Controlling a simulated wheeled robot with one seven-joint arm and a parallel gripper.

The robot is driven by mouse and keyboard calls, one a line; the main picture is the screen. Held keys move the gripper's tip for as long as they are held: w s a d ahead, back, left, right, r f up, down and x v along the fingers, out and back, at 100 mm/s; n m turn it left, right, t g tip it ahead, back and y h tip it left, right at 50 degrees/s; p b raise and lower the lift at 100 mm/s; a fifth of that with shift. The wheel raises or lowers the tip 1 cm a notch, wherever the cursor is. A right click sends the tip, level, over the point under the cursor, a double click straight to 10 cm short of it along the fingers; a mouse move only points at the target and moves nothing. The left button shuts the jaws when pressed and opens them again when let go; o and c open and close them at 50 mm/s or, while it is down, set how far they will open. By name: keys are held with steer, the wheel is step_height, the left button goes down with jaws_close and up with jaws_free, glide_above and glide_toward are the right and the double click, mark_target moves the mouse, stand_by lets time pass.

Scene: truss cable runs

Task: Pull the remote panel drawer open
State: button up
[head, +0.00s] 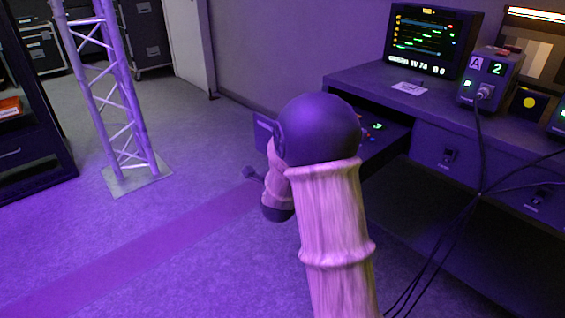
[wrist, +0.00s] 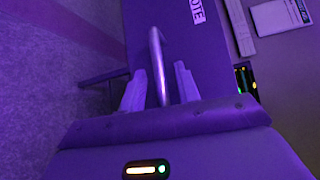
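The remote panel drawer (head: 385,145) stands pulled out from the left end of the desk in the head view, with small lit controls inside. Its front (head: 263,129) juts out left of my arm and is partly hidden by it. In the wrist view the drawer front (wrist: 185,50) carries a label ending in "OTE" and an upright bar handle (wrist: 156,55). My gripper (wrist: 160,75) has one finger on each side of the handle, with narrow gaps showing on both sides. It looks open around the handle. The fingertips are hidden in the head view.
The desk (head: 350,82) bears a monitor (head: 432,40) and a grey box (head: 490,78) with cables hanging down on the right. Other drawer fronts (head: 450,145) are shut. A truss tower (head: 110,90) stands at the left. The floor between is clear.

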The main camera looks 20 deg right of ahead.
steer(key=shift+a+r, duration=0.1)
steer(key=shift+s+a, duration=0.1)
steer(key=shift+s, duration=0.15)
steer(key=b+v, duration=0.2)
steer(key=v, duration=0.9)
steer(key=shift+s+f, duration=0.2)
steer(key=shift+s, duration=0.1)
steer(key=shift+b+v, duration=2.65)
steer(key=shift+b, duration=0.75)
steer(key=shift+r, duration=0.15)
